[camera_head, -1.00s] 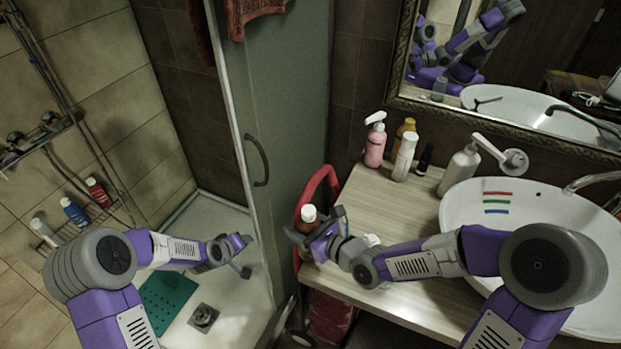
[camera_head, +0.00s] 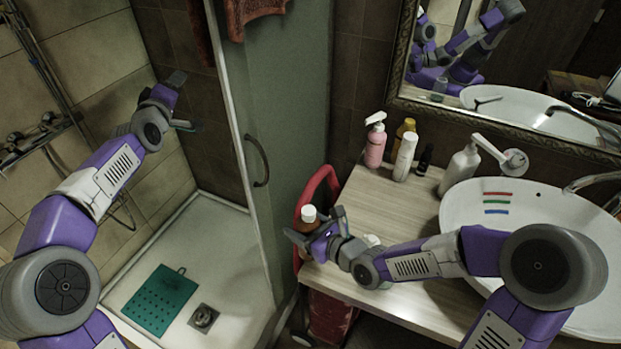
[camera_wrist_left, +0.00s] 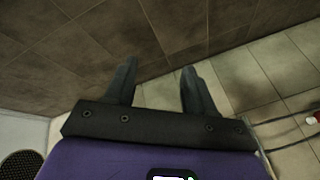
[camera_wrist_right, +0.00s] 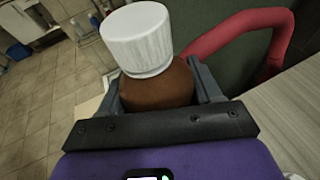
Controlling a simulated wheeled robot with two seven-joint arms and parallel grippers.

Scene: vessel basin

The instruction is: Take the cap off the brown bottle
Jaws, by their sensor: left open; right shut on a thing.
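The brown bottle (camera_head: 306,227) with its white cap (camera_head: 309,213) is at the left end of the counter, upright, with the cap on. In the right wrist view the white cap (camera_wrist_right: 138,37) sits on top of the brown bottle (camera_wrist_right: 158,88). My right gripper (camera_head: 311,238) is shut around the bottle's body below the cap. My left gripper (camera_head: 180,100) is raised in the shower area, well to the left of the bottle. In the left wrist view its two fingers (camera_wrist_left: 158,85) are apart with nothing between them.
A glass shower door (camera_head: 285,130) stands between my left gripper and the bottle. A red curved object (camera_head: 318,190) is close behind the bottle. A pink pump bottle (camera_head: 375,143), other bottles and a basin (camera_head: 545,230) are on the counter (camera_head: 385,205). The counter's middle is clear.

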